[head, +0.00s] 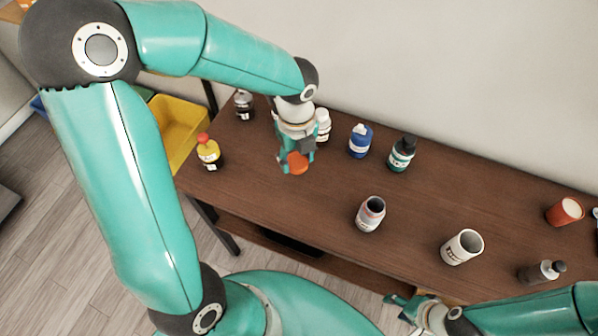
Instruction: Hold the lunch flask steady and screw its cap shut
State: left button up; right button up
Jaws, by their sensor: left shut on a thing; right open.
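My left gripper (294,165) points down over the left half of the table, shut on an orange-red round piece that looks like the cap (298,163). An open-topped pale container with a dark inside and a label, likely the lunch flask (369,216), stands upright on the table, to the right of and nearer than the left gripper, apart from it. No cap is on it. My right gripper (402,304) is open and empty by the front edge of the table, below and right of the flask.
On the brown table (310,215) stand a white open cup (459,249), a red container (563,212), a grey bottle (540,272), a blue bottle (360,141), a green bottle (401,155) and a yellow bottle (208,154). A white bottle (323,124) is close behind the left gripper.

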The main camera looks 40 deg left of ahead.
aim_at(300, 159)
pick_arm(q)
notch_tip(300, 159, up, 5)
jog(key=shift+f, duration=0.1)
dwell(0.5)
jog(key=shift+w+d+f+n, duration=0.15)
jog(key=shift+w+f+n, duration=0.2)
jog(key=shift+n, duration=0.35)
jog(key=w+d+f+n, duration=0.5)
jog(key=w+f+n, duration=0.4)
jog(key=n, duration=1.2)
notch_tip(300, 159, down, 2)
jog(key=shift+w+n, duration=0.3)
jog(key=shift+s, duration=0.1)
